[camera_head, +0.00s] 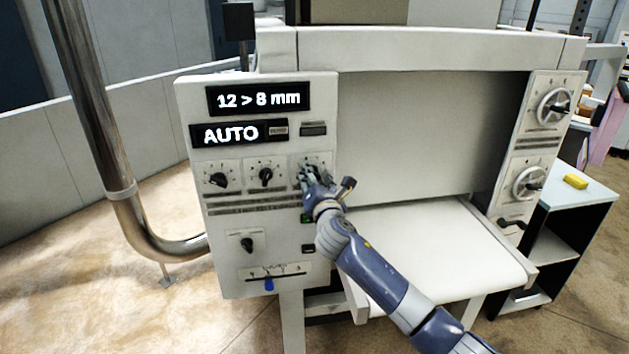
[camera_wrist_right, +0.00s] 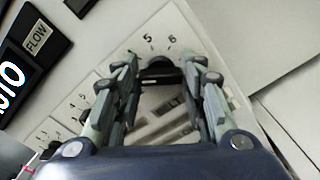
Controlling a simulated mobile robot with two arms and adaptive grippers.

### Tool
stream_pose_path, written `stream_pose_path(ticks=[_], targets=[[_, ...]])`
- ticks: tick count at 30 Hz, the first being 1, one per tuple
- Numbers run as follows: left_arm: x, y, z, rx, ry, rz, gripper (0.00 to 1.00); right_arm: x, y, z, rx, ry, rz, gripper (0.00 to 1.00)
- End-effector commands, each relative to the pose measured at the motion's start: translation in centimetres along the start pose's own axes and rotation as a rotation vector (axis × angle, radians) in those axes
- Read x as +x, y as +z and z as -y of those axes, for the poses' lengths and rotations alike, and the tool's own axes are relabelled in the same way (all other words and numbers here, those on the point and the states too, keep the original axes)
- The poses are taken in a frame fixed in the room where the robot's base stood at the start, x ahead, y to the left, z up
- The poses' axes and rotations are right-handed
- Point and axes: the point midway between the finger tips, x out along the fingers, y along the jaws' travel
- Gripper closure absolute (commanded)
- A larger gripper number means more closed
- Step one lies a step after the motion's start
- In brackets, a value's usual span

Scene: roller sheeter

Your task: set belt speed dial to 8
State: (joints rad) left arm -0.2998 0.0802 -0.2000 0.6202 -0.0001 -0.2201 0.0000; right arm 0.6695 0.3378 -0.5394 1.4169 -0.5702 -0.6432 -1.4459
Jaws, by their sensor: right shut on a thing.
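The sheeter's control panel (camera_head: 222,270) is at the left of the head view. My right gripper (camera_head: 309,177) is at the right-hand dial of its upper row, covering most of that dial. In the right wrist view, the fingers of my right gripper (camera_wrist_right: 163,68) are shut on either side of the dark dial knob (camera_wrist_right: 160,74). The figures 5 and 6 show on the scale beyond the knob. My left gripper is not in view.
Two more dials, the left one (camera_head: 219,180) and the middle one (camera_head: 265,176), sit beside the held dial. Below are a single knob (camera_head: 247,245) and a blue-handled slider (camera_head: 269,285). The displays read "12 > 8 mm" (camera_head: 258,98) and "AUTO" (camera_head: 231,134). A white bed (camera_head: 440,245) lies to the right.

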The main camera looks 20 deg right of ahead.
Motion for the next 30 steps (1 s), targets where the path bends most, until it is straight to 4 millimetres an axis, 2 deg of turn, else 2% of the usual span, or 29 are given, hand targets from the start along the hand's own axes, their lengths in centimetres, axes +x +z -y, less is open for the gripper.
stream_pose_path(ticks=[30], targets=[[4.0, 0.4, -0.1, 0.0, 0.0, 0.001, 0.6, 0.0, -0.4, 0.3, 0.97, 0.0, 0.0, 0.86]])
